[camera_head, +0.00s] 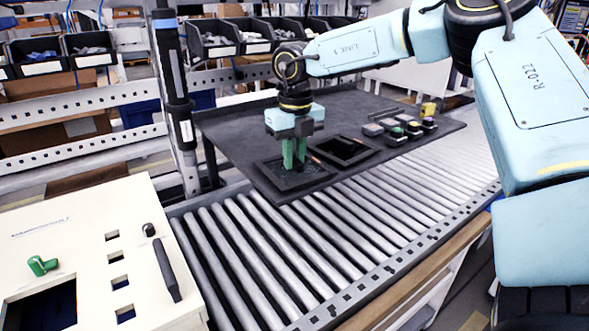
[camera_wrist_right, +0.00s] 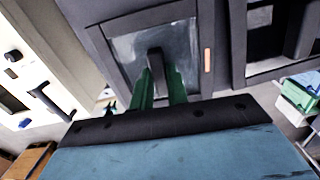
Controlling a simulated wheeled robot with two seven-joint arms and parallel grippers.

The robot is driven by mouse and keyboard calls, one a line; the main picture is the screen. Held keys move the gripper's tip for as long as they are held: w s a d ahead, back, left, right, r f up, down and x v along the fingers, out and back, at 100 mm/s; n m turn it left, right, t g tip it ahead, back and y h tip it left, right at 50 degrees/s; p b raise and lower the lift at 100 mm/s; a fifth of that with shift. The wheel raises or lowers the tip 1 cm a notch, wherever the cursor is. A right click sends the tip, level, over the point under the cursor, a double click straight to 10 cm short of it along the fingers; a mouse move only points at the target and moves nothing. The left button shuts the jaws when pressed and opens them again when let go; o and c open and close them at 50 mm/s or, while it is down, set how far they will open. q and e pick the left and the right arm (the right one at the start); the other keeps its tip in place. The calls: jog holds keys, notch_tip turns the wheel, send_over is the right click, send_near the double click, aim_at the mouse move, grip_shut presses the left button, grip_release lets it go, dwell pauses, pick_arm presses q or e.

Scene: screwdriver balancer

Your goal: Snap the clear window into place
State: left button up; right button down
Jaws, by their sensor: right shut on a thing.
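The clear window (camera_wrist_right: 124,52) shows in the right wrist view as a smoky, see-through pane with a black upright grip (camera_wrist_right: 156,64) near its middle. It lies within the outline of a dark square frame (camera_wrist_right: 98,40); whether it is fully seated I cannot tell. My right gripper (camera_head: 294,164) points down over the same frame (camera_head: 290,194) in the head view. Its green fingers (camera_wrist_right: 161,80) are shut on the window's black grip. The fingers hide part of the pane. My left gripper is not in view.
A second dark square frame (camera_head: 345,150) is to the right on the black board (camera_head: 235,140). Several small coloured blocks (camera_head: 405,127) stand farther right. A roller conveyor (camera_head: 290,250) runs below. A cream panel (camera_head: 95,225) with cutouts is at left; a dark post (camera_head: 172,75) rises behind.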

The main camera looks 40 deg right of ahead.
aim_at(296, 158)
jog(key=shift+s+d+r+g+p, duration=0.1)
jog(key=shift+d+r+g+p, duration=0.2)
jog(key=shift+p, duration=0.35)
jog(key=shift+r+p, duration=0.95)
jog(key=shift+r, duration=1.55)
